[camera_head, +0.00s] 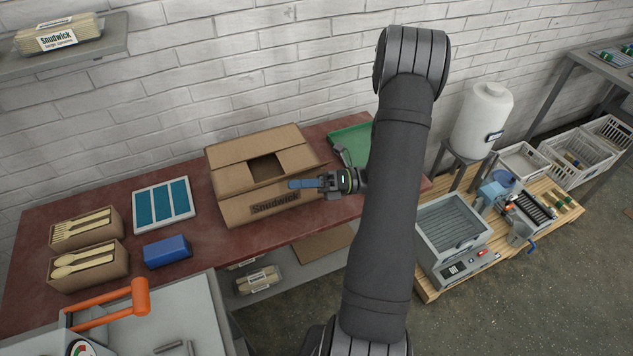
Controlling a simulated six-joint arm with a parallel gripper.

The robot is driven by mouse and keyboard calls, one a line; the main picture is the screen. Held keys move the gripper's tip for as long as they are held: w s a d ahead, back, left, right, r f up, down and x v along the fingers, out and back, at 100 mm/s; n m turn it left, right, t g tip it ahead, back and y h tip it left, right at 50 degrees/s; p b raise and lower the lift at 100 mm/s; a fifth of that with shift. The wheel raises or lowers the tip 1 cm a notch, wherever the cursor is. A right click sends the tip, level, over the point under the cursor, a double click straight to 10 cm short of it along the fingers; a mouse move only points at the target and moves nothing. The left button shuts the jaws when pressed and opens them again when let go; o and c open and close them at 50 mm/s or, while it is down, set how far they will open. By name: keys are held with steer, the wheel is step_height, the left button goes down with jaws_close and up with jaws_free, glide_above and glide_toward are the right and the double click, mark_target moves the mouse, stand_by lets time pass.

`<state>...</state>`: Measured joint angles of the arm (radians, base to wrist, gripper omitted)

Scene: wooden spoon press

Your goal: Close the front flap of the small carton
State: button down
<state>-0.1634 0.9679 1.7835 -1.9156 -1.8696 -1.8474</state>
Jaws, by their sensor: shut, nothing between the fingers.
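The small carton (235,180) is a brown cardboard box on the dark red table. Its top shows a dark square opening (266,166) in the middle, with cardboard panels around it. The side toward the camera bears the word "Snudwick" (275,203). I cannot tell clearly whether the front flap hangs over that side or stands partly raised. My gripper (292,184) reaches in from the right, with its blue fingers shut and empty at the carton's front right edge. I cannot tell whether they touch the cardboard.
A green tray (352,137) lies behind my gripper. Left of the carton are a white-framed tray with blue panels (164,205), a blue block (167,251) and two boxes of wooden cutlery (88,266). An orange-handled press (139,297) stands in front. The table between them is clear.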

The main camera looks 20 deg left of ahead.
steer(key=shift+x, duration=1.4)
steer(key=shift+r+m, duration=0.1)
steer(key=shift+m, duration=0.2)
steer(key=shift+w+a+r+m, duration=0.1)
steer(key=shift+w+r+m, duration=0.05)
steer(key=shift+m, duration=0.35)
